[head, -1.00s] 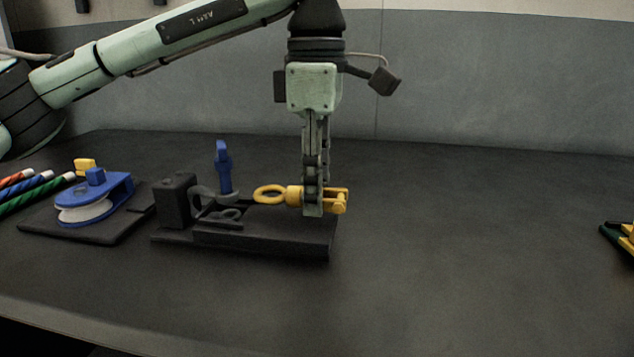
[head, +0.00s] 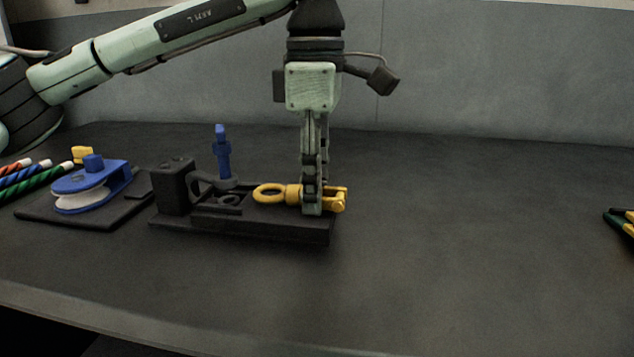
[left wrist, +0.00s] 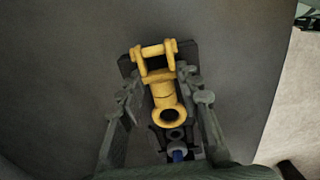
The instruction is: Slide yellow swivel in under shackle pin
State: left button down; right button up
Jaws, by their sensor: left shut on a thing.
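The yellow swivel (head: 272,193) lies level over the right part of a black fixture (head: 285,228), its ring end pointing left and its fork end right. My left gripper (head: 312,205) is shut on the swivel's middle from above. In the left wrist view the swivel (left wrist: 163,92) sits between the fingers (left wrist: 160,105). The grey shackle (head: 205,183) is on the fixture's left part, against a black block. The blue shackle pin (head: 222,155) stands upright at the shackle, left of the swivel's ring. A gap shows between ring and pin. My right gripper is not in view.
A blue block with a white sheave (head: 85,195) rests on a black plate left of the fixture. Striped ropes (head: 35,180) lie at the far left. A green and yellow item (head: 622,222) is at the right edge. The table right of the fixture is clear.

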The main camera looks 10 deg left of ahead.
aim_at(285, 191)
pick_arm(q)
jog(key=shift+a, duration=1.4)
jog(key=shift+a+b, duration=0.3)
jog(key=shift+a, duration=1.45)
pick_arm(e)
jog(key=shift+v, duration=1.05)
pick_arm(q)
jog(key=shift+a, duration=0.1)
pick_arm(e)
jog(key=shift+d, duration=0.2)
pick_arm(q)
jog(key=c, duration=1)
grip_release()
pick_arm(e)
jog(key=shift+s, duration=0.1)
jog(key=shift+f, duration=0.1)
